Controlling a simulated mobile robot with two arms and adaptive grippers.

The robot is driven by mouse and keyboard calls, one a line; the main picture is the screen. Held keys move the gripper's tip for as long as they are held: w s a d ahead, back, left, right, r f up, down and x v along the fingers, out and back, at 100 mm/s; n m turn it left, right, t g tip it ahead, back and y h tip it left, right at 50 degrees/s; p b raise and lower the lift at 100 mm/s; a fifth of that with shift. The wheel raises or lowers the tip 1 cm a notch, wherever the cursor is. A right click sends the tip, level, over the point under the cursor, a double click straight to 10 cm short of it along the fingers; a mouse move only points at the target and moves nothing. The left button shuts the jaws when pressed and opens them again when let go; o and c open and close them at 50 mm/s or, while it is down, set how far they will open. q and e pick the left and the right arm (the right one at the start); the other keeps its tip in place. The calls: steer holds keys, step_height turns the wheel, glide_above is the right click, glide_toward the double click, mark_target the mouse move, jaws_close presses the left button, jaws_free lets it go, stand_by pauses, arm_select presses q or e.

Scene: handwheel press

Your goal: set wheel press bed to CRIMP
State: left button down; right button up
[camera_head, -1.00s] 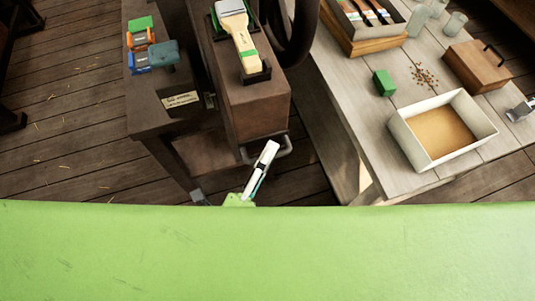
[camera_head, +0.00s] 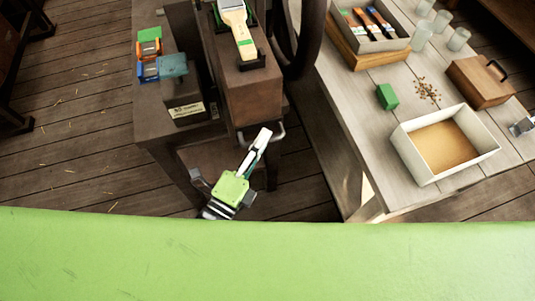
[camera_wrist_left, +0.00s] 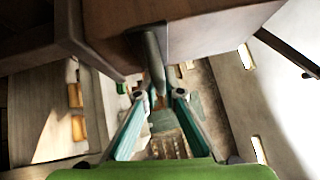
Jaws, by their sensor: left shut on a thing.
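A brown block with a grey bar handle (camera_head: 277,136) on its front is part of the press, below a dark handwheel (camera_head: 297,45). A wooden-handled brush (camera_head: 240,30) lies in a holder on top of the block. My left gripper (camera_head: 265,134) is at the handle; in the left wrist view its teal fingers lie on either side of the grey handle (camera_wrist_left: 153,55), shut on it. The fingertips partly hide the grip. A pale label (camera_head: 187,110) sits on the bench beside the block; its text is too small to read.
Left of the block, the dark bench holds orange, blue and teal items (camera_head: 172,66). The pale table (camera_head: 350,110) on the right carries a tray (camera_head: 405,150), a green block (camera_head: 387,96), a wooden case (camera_head: 480,80) and glasses. My green body covers the lower picture.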

arm_select(q)
steer(key=w+a, duration=0.1)
steer(key=w, duration=0.4)
steer(key=w+a+b, duration=0.1)
steer(key=w+a, duration=0.1)
steer(key=w, duration=0.3)
steer(key=w+a+b, duration=0.1)
steer(key=w+a, duration=0.1)
steer(key=w, duration=0.3)
steer(key=shift+w, duration=0.2)
steer(key=c, duration=2.1)
jaws_free()
steer(key=shift+c, duration=0.2)
steer(key=shift+s, duration=0.1)
steer(key=v, duration=1.2)
